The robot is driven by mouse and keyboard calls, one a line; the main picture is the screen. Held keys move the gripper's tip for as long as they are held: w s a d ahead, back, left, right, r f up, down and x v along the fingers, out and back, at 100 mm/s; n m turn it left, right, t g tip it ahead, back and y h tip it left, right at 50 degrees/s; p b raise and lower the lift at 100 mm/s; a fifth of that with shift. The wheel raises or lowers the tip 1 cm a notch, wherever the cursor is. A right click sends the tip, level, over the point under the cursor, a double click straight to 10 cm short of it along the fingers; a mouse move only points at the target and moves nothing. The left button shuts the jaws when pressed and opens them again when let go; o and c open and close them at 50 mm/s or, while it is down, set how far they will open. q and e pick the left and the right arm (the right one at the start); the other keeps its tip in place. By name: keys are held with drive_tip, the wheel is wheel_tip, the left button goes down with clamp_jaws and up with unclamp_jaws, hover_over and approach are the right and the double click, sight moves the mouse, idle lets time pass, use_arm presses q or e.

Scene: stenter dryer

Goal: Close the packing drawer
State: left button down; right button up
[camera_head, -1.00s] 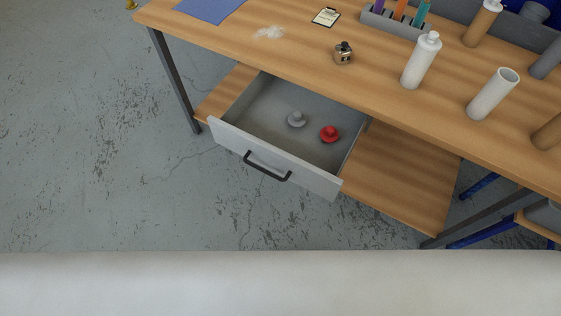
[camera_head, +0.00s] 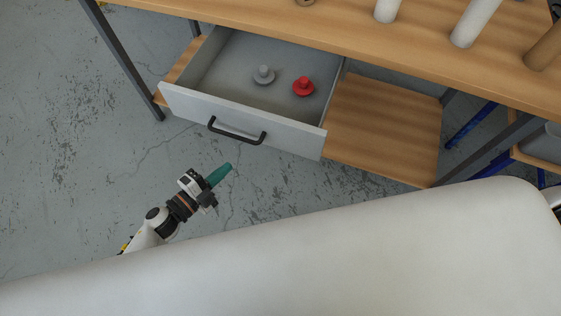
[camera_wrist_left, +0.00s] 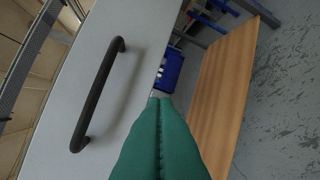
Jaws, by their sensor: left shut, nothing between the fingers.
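The packing drawer (camera_head: 240,122) is a grey drawer under the wooden table and stands pulled open. It has a black bar handle (camera_head: 237,132), which also shows in the left wrist view (camera_wrist_left: 97,92) on the pale drawer front (camera_wrist_left: 135,50). A grey knob-like piece (camera_head: 264,75) and a red one (camera_head: 303,86) lie inside the drawer. My right gripper is not in view.
The wooden table top (camera_head: 350,35) overhangs the drawer and bears white bottles or tubes (camera_head: 474,22). A wooden lower shelf (camera_head: 385,125) lies right of the drawer. A dark table leg (camera_head: 122,60) stands at left. Bare floor (camera_head: 80,170) lies in front.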

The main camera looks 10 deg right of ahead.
use_arm(q)
drive_tip(key=s+d+r+m+g+h+b, duration=0.2)
drive_tip(key=s+d+r+m+g+h, duration=0.3)
drive_tip(key=m, duration=0.4)
drive_tip(key=shift+g+y, duration=0.4)
drive_tip(key=shift+y, duration=0.2)
drive_tip(key=x, duration=0.4)
drive_tip(key=p+x, duration=0.1)
drive_tip(key=x, duration=0.7)
drive_tip(key=shift+w+a+r, duration=0.1)
drive_tip(key=shift+w+r, duration=0.2)
drive_tip(key=shift+w, duration=0.5)
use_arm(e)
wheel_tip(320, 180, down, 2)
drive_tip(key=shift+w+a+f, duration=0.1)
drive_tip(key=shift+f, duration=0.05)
